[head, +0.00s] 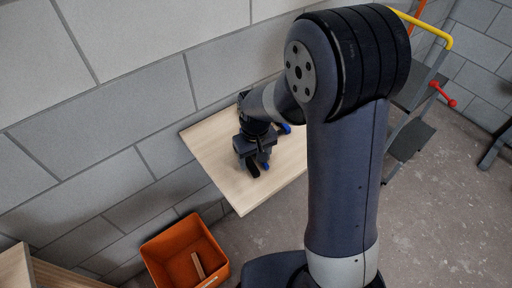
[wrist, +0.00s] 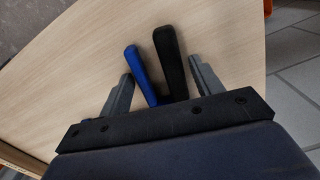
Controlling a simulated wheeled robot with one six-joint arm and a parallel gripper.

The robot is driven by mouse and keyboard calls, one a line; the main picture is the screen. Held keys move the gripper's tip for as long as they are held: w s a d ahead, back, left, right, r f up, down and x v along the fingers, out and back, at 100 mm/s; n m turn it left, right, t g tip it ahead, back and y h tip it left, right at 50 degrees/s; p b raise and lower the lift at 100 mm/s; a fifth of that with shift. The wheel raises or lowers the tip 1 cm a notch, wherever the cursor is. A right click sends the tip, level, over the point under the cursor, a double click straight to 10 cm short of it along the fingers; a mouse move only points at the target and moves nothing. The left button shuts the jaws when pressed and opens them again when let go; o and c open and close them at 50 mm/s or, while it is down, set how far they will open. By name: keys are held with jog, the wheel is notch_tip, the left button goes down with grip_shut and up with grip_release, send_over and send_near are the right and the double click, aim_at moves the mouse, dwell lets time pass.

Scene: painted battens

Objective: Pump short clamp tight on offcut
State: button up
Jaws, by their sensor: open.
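In the wrist view a blue lever (wrist: 140,72) and a black handle (wrist: 170,62) stand side by side, spread apart at their far ends. They look like the grip of the short clamp. My gripper (wrist: 162,82) is open, with one finger on each side of the pair. Their lower ends are hidden behind my gripper's body. In the head view my gripper (head: 256,168) is low over the wooden board top, with a bit of blue (head: 265,166) beside its fingers. The clamp's jaws and the offcut cannot be made out. Another blue part (head: 284,128) shows behind my wrist.
The pale wooden top (head: 215,150) stands against a grey block wall. An orange bin (head: 165,252) with a wood piece (head: 198,265) inside is on the floor at lower left. A step ladder (head: 408,135) with a yellow rail stands at right. Concrete floor lies open at lower right.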

jog(key=shift+w+d, duration=0.1)
jog(key=shift+d, duration=0.1)
dwell(0.4)
jog(key=shift+c, duration=0.9)
jog(key=shift+s+a, duration=0.2)
jog(key=shift+a, duration=0.2)
grip_shut()
jog(key=shift+c, duration=1.4)
grip_release()
jog(key=o, duration=0.4)
jog(key=shift+w+d, duration=0.15)
jog(key=shift+d, duration=0.15)
jog(key=shift+o, duration=0.3)
jog(key=shift+d, duration=0.15)
